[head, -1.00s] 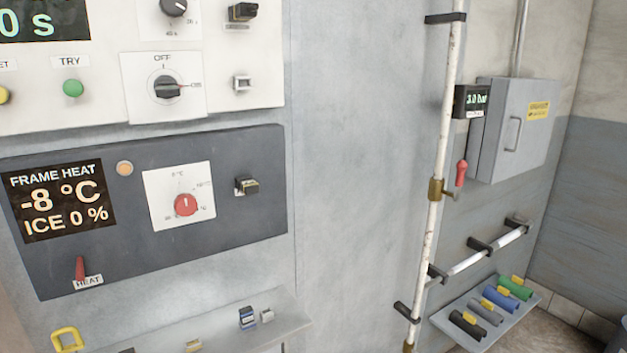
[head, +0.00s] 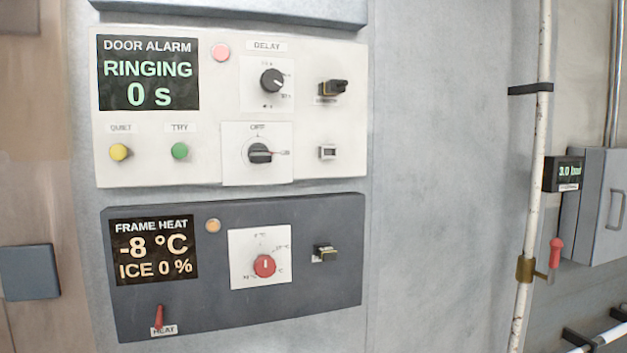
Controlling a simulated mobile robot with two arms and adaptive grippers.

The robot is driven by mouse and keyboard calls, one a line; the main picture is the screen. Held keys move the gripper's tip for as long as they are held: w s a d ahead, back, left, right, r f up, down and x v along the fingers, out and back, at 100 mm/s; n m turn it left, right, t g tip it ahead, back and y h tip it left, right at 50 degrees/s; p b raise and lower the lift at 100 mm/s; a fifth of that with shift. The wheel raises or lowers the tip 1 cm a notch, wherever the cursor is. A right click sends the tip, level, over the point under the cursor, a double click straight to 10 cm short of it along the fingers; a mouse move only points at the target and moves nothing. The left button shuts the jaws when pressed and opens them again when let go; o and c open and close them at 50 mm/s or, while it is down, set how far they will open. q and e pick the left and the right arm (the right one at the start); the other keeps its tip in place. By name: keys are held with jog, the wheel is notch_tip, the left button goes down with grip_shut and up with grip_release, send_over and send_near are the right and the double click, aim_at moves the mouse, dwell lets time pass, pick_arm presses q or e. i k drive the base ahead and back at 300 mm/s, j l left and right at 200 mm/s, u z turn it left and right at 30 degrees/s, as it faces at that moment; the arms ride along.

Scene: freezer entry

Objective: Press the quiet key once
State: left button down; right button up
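The quiet key is a round yellow button (head: 119,152) under a small QUIET label, at the lower left of the white door alarm panel (head: 215,115). The panel's display (head: 149,73) reads DOOR ALARM, RINGING, 0 s. A green button (head: 180,151) under a TRY label sits just right of the yellow one. A round reddish lamp (head: 220,52) is at the top of the panel. Neither of my grippers shows in the head view, and nothing covers the yellow button.
Right of the buttons are a delay knob (head: 272,81) and an OFF selector (head: 260,153). Below is the dark frame heat panel (head: 330,285) with a red knob (head: 265,266) and red heat lever (head: 159,317). A white pipe (head: 533,180) with a red-handled valve (head: 556,253) runs at right.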

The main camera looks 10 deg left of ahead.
aim_at(119, 152)
jog(key=u, duration=1.3)
